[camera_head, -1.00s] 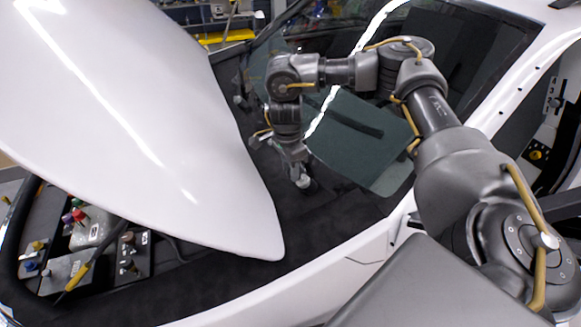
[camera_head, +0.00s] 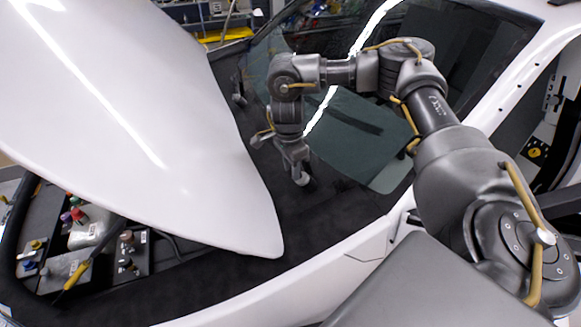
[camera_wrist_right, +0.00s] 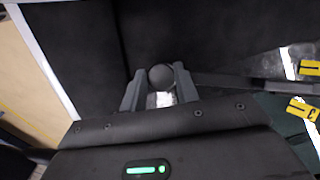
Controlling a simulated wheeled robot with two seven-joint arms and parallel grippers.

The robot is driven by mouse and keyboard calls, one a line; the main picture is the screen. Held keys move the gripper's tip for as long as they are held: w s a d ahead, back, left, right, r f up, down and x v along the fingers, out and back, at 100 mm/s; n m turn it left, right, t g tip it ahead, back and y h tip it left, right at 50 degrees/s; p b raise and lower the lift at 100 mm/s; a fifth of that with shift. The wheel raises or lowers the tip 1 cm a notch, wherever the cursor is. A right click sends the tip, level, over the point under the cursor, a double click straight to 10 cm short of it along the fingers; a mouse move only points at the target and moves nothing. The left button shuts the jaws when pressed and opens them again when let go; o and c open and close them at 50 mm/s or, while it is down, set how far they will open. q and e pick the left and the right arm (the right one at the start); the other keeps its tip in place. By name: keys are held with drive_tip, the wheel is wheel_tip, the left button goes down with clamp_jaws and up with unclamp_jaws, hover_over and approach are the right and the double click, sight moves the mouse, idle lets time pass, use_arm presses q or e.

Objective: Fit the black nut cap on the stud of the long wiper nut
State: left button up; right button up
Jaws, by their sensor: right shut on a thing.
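My right gripper (camera_head: 300,178) reaches down over the dark strip at the foot of the windscreen. In the right wrist view its two grey fingers (camera_wrist_right: 160,84) are shut on a round dark cap (camera_wrist_right: 161,75), which I take to be the black nut cap. A bright patch shows between the fingers just below the cap; I cannot tell what it is. The long wiper nut and its stud cannot be made out in either view, so I cannot tell whether the cap touches them. My left gripper is not in view.
A dark wiper arm (camera_wrist_right: 245,84) runs right from beside the fingers, towards yellow number tags (camera_wrist_right: 302,109). The raised white hood (camera_head: 140,120) stands left of my right arm. The windscreen (camera_head: 350,140) lies behind the gripper. Engine bay parts (camera_head: 80,240) show at lower left.

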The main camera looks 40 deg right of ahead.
drive_tip(key=shift+s+d+f, duration=0.1)
drive_tip(key=shift+d+f, duration=0.15)
drive_tip(key=shift+f, duration=0.2)
drive_tip(key=o, duration=1)
drive_tip(key=shift+d, duration=0.1)
drive_tip(key=shift+o, duration=0.2)
wheel_tip(320, 180, up, 11)
drive_tip(key=b, duration=0.1)
drive_tip(key=shift+a+f+b, duration=0.15)
drive_tip(key=shift+a+b, duration=0.2)
